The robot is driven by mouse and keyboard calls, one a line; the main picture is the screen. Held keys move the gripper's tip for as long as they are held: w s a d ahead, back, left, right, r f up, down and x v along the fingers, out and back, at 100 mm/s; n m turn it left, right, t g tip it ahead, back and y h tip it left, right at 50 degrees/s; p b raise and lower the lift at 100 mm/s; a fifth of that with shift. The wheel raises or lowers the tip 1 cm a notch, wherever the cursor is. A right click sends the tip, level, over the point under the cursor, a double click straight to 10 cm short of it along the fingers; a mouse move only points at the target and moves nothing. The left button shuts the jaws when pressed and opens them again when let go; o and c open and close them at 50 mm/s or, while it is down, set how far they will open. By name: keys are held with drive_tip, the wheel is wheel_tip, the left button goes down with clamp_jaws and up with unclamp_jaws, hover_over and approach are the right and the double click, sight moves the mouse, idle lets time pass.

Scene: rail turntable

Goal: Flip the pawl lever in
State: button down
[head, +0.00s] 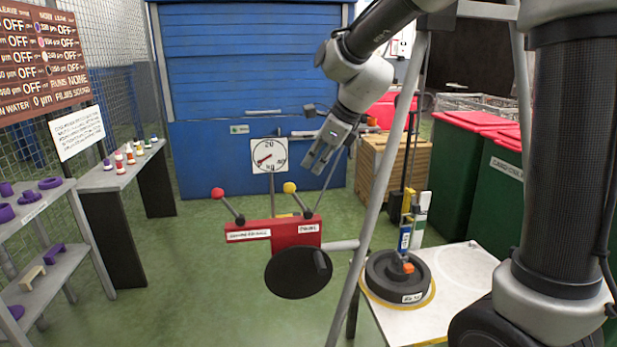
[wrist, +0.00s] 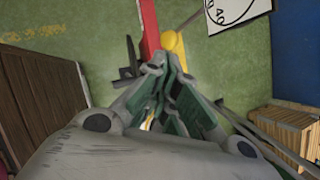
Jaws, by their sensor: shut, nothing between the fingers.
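A red lever box (head: 285,232) stands in the middle of the head view. It has two levers: a red-knobbed lever (head: 218,193) on the left, tilted left, and a yellow-knobbed lever (head: 290,187) on the right, also tilted left. Each has a small white label below it; the print is too small to read surely, so I cannot tell for certain which is the pawl lever. My gripper (head: 316,168) is shut and empty, above and right of the yellow knob. In the wrist view the yellow knob (wrist: 172,42) shows just beyond my fingertips (wrist: 166,72); contact is not visible.
A dial gauge (head: 269,155) stands behind the box. A black disc (head: 298,272) is in front of it. A grey slanted post (head: 385,185) rises to the right, near my arm. A white table (head: 463,300) bears a dark round weight (head: 380,285). Green floor lies open left of the box.

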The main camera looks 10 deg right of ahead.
wheel_tip(320, 180, up, 6)
drive_tip(key=s, duration=0.2)
drive_tip(key=shift+d+f, duration=0.15)
drive_tip(key=shift+d, duration=0.05)
drive_tip(key=s+d+f+n+h, duration=0.2)
drive_tip(key=s+d+n, duration=0.8)
drive_tip(key=s, duration=0.3)
drive_tip(key=s+d+f+n+h, duration=0.1)
drive_tip(key=s+d+n+h, duration=0.1)
drive_tip(key=s+d+n, duration=0.9)
drive_tip(key=shift+s+d+f+n+h, duration=0.25)
drive_tip(key=shift+s+f+n+h, duration=0.1)
drive_tip(key=shift+s+n, duration=0.65)
